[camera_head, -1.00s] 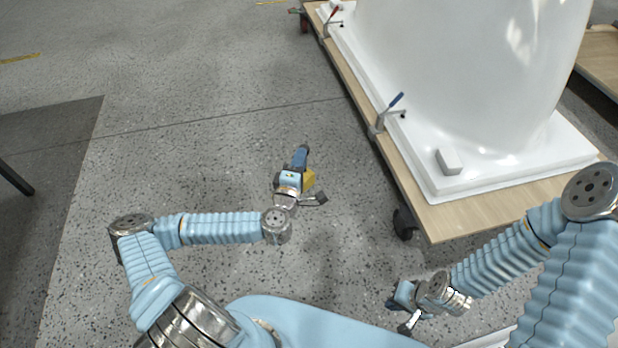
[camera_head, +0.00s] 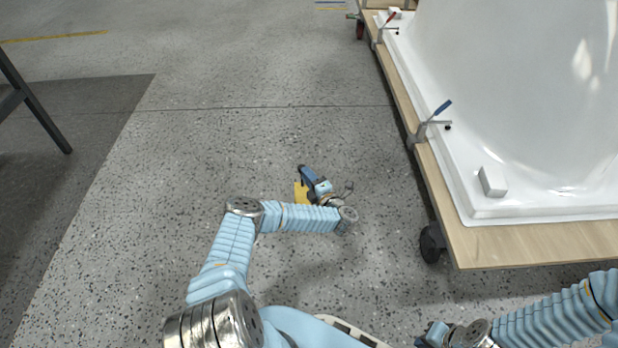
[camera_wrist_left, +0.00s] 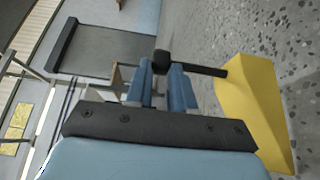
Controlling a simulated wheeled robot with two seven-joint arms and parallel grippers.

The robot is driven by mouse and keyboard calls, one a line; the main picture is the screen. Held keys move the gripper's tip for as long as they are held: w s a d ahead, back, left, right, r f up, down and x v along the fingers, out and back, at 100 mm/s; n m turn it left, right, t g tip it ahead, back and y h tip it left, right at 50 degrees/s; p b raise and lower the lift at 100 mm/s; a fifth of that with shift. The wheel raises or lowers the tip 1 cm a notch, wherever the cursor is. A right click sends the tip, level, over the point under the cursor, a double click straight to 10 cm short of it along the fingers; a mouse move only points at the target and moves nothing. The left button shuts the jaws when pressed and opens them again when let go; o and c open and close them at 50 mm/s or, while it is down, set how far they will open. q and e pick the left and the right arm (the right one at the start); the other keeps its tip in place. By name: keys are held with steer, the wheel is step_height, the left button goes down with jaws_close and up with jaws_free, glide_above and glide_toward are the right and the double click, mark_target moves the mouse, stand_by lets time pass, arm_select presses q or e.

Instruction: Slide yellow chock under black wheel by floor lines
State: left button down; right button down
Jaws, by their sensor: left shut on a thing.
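The yellow chock (camera_head: 300,192) hangs at my left gripper (camera_head: 303,172), above the bare floor and left of the cart. In the left wrist view the chock (camera_wrist_left: 250,105) is a yellow wedge with a black handle (camera_wrist_left: 205,69). The left gripper (camera_wrist_left: 164,70) is shut on that handle. A black caster wheel (camera_head: 432,242) stands under the cart's near left corner, apart from the chock. A reddish, dark wheel (camera_head: 360,32) shows at the far left side. My right gripper (camera_head: 428,338) is at the bottom edge, partly cut off; its jaws are unclear.
The wooden cart (camera_head: 530,246) carries a large white tub shell (camera_head: 500,90) held by clamps (camera_head: 430,122). Short blue and yellow floor lines (camera_head: 331,4) lie at the top; a yellow line (camera_head: 55,37) runs at upper left. Dark table legs (camera_head: 35,105) stand left. Floor between is clear.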

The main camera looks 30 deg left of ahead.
mark_target(308, 189)
arm_select(q)
steer(key=shift+f+b, duration=2.6)
steer(key=shift+f, duration=0.65)
steer(key=c, duration=0.9)
jaws_free()
steer(key=shift+d, duration=0.1)
steer(key=p+v, duration=1.3)
steer(key=shift+s+d, duration=0.2)
